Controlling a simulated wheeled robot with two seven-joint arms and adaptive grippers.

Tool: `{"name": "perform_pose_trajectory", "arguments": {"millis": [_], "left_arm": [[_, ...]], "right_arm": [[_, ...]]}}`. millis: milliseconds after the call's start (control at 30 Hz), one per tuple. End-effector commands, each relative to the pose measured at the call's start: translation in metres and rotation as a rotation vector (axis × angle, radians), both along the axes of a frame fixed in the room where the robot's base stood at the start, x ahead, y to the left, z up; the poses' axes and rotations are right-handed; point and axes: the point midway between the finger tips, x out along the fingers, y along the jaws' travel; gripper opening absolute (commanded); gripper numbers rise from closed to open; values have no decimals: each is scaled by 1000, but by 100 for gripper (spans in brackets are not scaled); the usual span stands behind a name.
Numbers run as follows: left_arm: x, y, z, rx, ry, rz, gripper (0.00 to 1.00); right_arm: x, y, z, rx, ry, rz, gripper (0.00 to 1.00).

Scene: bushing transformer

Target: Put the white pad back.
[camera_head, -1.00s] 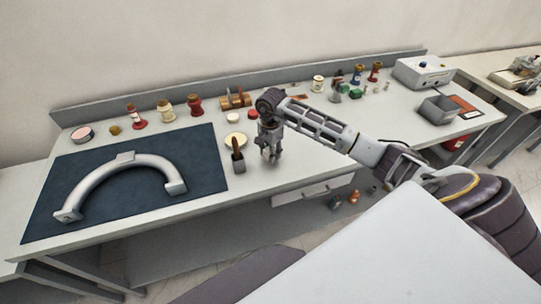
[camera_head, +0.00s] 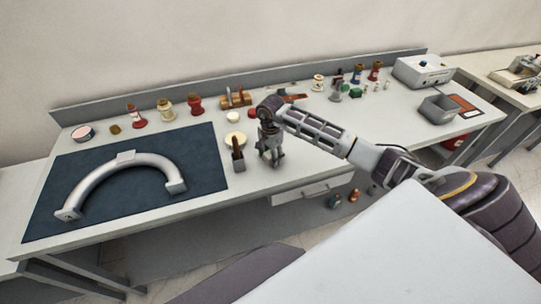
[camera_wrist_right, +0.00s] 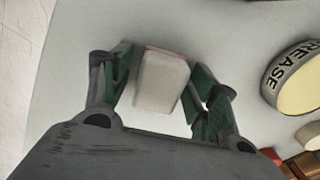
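The white pad (camera_wrist_right: 160,80) is a small pale block with a pinkish far edge. In the head view my right gripper (camera_head: 271,155) points down over the front middle of the bench, just right of a small cup with a dark brush (camera_head: 238,155). The pad is too small to make out there, and its height above the bench is unclear. My left gripper is out of view.
A grease tin (camera_wrist_right: 300,82) with a cream lid stands close by. A dark blue mat (camera_head: 205,150) with a white curved tube (camera_head: 120,170) covers the bench's left.

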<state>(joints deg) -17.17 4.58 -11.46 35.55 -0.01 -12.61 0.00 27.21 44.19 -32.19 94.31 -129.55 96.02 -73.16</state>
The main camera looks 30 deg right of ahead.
Motion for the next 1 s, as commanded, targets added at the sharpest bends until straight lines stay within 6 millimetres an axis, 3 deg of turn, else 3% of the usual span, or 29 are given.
{"name": "perform_pose_trajectory", "arguments": {"millis": [467,1000], "left_arm": [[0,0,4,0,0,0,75],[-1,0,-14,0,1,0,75]], "right_arm": [[0,0,4,1,1,0,60],[1,-1,67,-2,-2,0,60]]}}
